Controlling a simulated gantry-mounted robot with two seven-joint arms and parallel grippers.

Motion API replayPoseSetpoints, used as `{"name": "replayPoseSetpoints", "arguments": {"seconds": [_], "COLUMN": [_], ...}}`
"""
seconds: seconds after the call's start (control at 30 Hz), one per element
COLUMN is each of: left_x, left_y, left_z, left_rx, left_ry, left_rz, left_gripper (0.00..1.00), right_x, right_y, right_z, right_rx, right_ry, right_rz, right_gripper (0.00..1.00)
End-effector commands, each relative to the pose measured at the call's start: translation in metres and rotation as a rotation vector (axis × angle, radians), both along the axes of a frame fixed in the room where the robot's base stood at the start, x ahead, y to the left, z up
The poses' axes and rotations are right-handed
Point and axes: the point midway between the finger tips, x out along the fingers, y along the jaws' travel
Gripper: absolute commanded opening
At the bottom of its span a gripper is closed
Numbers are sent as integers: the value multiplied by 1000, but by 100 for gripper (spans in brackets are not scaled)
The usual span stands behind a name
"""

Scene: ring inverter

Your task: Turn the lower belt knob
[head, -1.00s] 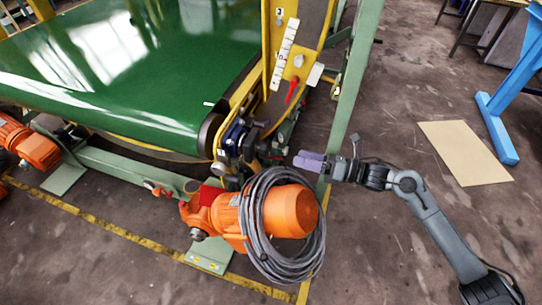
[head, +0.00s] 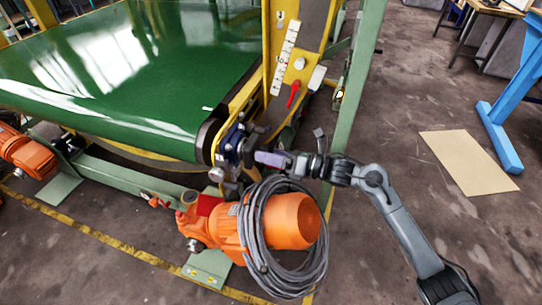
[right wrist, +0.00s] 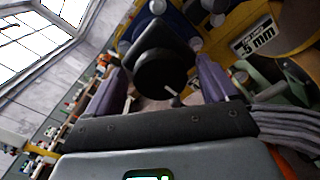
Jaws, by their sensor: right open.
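The lower belt knob is a dark round knob (right wrist: 160,72) in the right wrist view. It sits between my two purple fingers and a little beyond the palm. My right gripper (right wrist: 158,88) is open with a finger on either side of the knob, and I cannot tell whether either finger touches it. In the head view my right gripper (head: 262,158) reaches in from the right to the blue and dark bracket (head: 233,138) at the belt's corner. There the fingers and bracket parts partly hide the knob. My left gripper is not in view.
An orange motor (head: 296,218) with a grey cable coil (head: 262,262) sits just below my right gripper. A green post (head: 357,90) rises behind it. The yellow frame holds a red lever (head: 293,93). The green belt (head: 120,80) lies left.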

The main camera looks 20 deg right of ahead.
Motion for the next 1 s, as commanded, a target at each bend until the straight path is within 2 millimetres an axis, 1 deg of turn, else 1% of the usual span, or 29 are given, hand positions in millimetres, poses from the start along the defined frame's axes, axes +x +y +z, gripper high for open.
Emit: {"name": "replayPoseSetpoints", "arguments": {"seconds": [0.13, 0.17, 0.5, 0.77, 1.0], "left_x": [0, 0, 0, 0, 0], "left_y": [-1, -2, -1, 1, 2], "left_z": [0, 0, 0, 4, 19], "left_rx": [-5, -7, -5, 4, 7], "left_ry": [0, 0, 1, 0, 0], "left_rz": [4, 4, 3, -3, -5], "left_gripper": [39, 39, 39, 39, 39], "right_x": [0, 0, 0, 0, 0], "right_y": [0, 0, 0, 0, 0], "right_z": [0, 0, 0, 1, 3], "right_rx": [0, 0, 0, 14, 83], "right_ry": [0, 0, 0, 17, 101], "right_rz": [0, 0, 0, 1, 0], "right_gripper": [87, 84, 32, 31, 31]}}
